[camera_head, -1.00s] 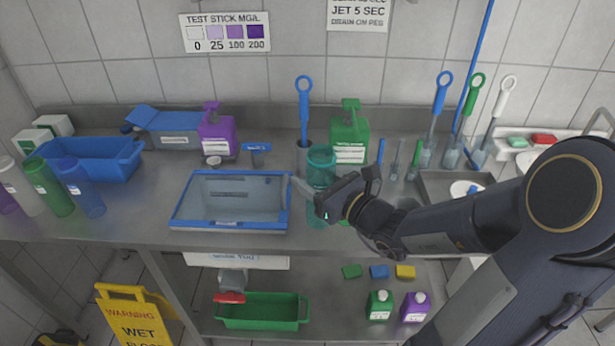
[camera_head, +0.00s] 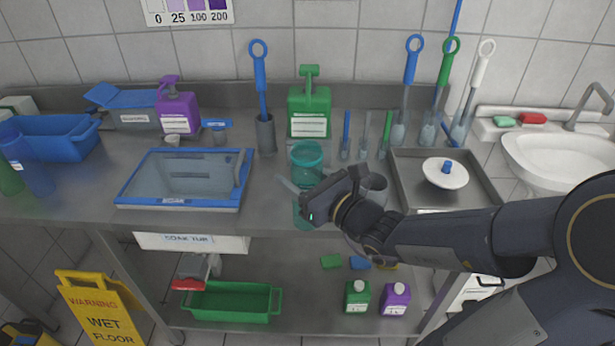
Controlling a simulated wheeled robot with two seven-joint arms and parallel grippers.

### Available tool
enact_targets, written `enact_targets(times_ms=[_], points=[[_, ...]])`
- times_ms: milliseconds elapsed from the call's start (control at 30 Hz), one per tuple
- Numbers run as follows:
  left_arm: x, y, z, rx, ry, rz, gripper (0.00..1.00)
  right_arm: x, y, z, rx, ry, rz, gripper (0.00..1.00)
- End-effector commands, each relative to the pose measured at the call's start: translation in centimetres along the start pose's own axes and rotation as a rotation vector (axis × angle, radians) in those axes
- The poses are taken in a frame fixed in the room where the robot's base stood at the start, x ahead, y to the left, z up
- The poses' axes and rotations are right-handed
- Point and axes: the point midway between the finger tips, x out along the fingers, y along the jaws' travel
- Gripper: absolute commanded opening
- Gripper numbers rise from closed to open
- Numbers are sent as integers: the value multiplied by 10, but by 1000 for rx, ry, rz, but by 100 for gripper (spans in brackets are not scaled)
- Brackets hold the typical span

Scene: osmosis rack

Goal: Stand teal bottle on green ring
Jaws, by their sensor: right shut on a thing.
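The teal bottle (camera_head: 307,157) is upright near the front of the steel bench. Its translucent teal top shows above my right gripper (camera_head: 312,197), and a little teal shows below it. My right gripper is shut on the bottle's middle, coming from the right, and hides much of that part. I cannot tell whether the bottle's base touches the bench. I cannot make out the green ring. My left gripper is not in view.
A blue-rimmed tray (camera_head: 185,180) lies left of the bottle. A green dispenser (camera_head: 310,108) stands behind it.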

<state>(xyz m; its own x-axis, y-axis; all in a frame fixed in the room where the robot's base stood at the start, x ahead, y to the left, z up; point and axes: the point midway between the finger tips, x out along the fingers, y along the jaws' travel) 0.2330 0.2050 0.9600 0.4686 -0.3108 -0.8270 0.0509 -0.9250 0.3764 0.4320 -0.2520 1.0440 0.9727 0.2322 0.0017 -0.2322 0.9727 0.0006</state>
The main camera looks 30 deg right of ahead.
Motion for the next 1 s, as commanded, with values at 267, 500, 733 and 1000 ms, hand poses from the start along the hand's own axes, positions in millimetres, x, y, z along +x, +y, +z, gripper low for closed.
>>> enact_targets(times_ms=[267, 500, 733, 1000], points=[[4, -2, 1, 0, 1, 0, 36, 13, -13, -7, 2, 1, 0, 32], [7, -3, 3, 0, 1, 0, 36, 28, -27, -14, 1, 0, 0, 32], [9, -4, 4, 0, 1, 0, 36, 41, -41, -21, 1, 0, 0, 32], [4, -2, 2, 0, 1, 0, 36, 58, -58, -21, 1, 0, 0, 32]])
